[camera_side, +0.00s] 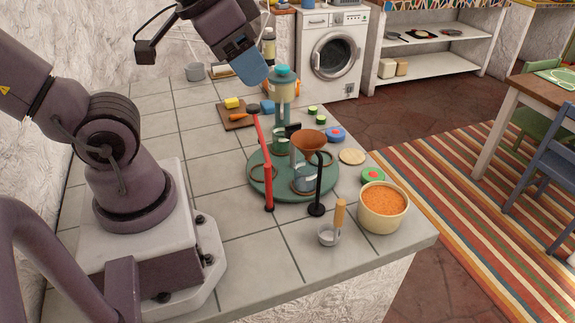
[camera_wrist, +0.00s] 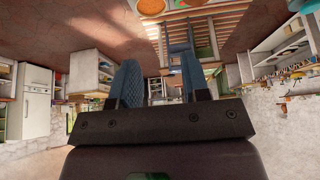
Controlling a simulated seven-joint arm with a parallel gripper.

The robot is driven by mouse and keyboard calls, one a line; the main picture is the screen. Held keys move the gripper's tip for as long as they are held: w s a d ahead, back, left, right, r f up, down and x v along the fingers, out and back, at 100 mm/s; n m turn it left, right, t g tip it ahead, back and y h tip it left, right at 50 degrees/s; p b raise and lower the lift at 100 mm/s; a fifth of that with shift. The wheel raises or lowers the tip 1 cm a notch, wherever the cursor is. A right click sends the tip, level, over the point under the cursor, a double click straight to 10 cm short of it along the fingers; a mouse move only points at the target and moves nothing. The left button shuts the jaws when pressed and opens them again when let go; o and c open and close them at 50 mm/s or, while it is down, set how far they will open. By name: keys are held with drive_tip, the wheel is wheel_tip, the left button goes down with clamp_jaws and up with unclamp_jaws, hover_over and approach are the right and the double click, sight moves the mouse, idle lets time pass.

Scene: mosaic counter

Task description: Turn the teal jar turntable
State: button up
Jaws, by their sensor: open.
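The teal jar turntable (camera_side: 325,187) is a round disc lying on the tiled counter in the side view. On it stand a green jar (camera_side: 280,145), a clear glass jar (camera_side: 299,176) and a brown funnel (camera_side: 310,141) above the glass jar. Thin brown rings also show on the disc. My gripper (camera_side: 250,68) is up in the air behind and to the left of the turntable, apart from it. In the wrist view its two blue fingers (camera_wrist: 158,82) are spread with nothing between them. The turntable cannot be made out in the wrist view.
A red post (camera_side: 268,178) and a black post (camera_side: 318,187) stand at the turntable's front edge. A teal-topped container (camera_side: 282,88) stands behind it. An orange-filled pot (camera_side: 382,205) and ladle (camera_side: 329,234) are front right. A cutting board (camera_side: 237,121) lies behind. Left tiles are clear.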

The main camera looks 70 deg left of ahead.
drive_tip(key=shift+o, duration=0.2)
drive_tip(key=o, duration=0.4)
drive_tip(key=shift+a, duration=0.1)
drive_tip(key=shift+o, duration=0.3)
drive_tip(key=w+a+f+n+g, duration=0.4)
drive_tip(key=w+a+f+n, duration=0.2)
drive_tip(key=w+a, duration=0.1)
drive_tip(key=shift+w+a+f+n, duration=0.2)
drive_tip(key=shift+w+a+n, duration=0.2)
drive_tip(key=shift+a, duration=0.5)
drive_tip(key=n+g, duration=0.2)
drive_tip(key=n, duration=0.9)
approach(293, 124)
wheel_tip(293, 124, down, 10)
drive_tip(key=shift+s+f, duration=0.15)
drive_tip(key=shift+f, duration=0.05)
drive_tip(key=c, duration=1.3)
